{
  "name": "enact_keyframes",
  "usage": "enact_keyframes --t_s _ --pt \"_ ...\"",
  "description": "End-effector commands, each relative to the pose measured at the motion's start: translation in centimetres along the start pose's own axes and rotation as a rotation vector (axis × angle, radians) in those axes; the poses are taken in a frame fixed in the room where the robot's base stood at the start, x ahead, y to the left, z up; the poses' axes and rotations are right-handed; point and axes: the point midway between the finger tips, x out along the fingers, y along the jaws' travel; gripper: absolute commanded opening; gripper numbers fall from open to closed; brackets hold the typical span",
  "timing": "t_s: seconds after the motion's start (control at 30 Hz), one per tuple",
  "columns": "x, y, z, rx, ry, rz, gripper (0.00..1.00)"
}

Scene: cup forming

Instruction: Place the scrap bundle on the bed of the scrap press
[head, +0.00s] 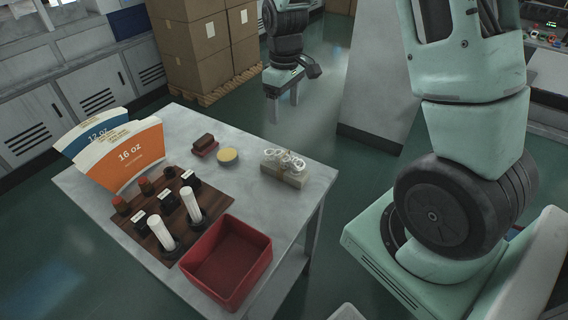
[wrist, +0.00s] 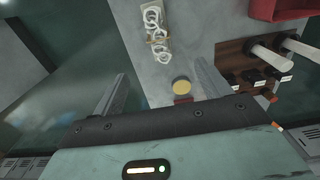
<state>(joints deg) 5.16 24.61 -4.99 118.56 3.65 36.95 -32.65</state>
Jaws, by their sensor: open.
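A bundle of white looped scrap (head: 284,159) lies on a tan block (head: 285,175) near the table's right edge; it looks like the scrap bundle. It also shows at the top of the wrist view (wrist: 155,27). My gripper (head: 282,112) is open and empty, fingers pointing down, beyond the table's far edge in the head view. It is apart from the bundle. In the wrist view, my two fingers (wrist: 160,84) stand wide apart with nothing held between them. I cannot make out a scrap press for certain in either view.
The table (head: 120,235) also holds a red bin (head: 253,279), a wooden board (head: 148,241) with white-and-black tools, orange and blue size cards (head: 130,163), a yellow disc (head: 228,155) and a dark red block (head: 203,142). Cartons (head: 205,55) stand behind. Floor beside the table is clear.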

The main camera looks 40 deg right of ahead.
Motion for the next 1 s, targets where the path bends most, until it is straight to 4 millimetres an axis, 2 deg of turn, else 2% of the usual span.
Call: enact_keyframes --t_s 0.17,0.4,0.6,0.87,1.0 --pt "2.4 0.5 0.2 0.003 -0.007 0.000 0.76" --pt "7.5 0.4 0.2 0.003 -0.008 -0.001 0.76" --pt "10.9 0.4 0.1 0.002 -0.005 0.000 0.76" --pt "12.5 0.4 0.0 0.001 -0.002 0.001 0.76" --pt "14.0 0.3 0.0 0.002 -0.005 0.000 0.76"
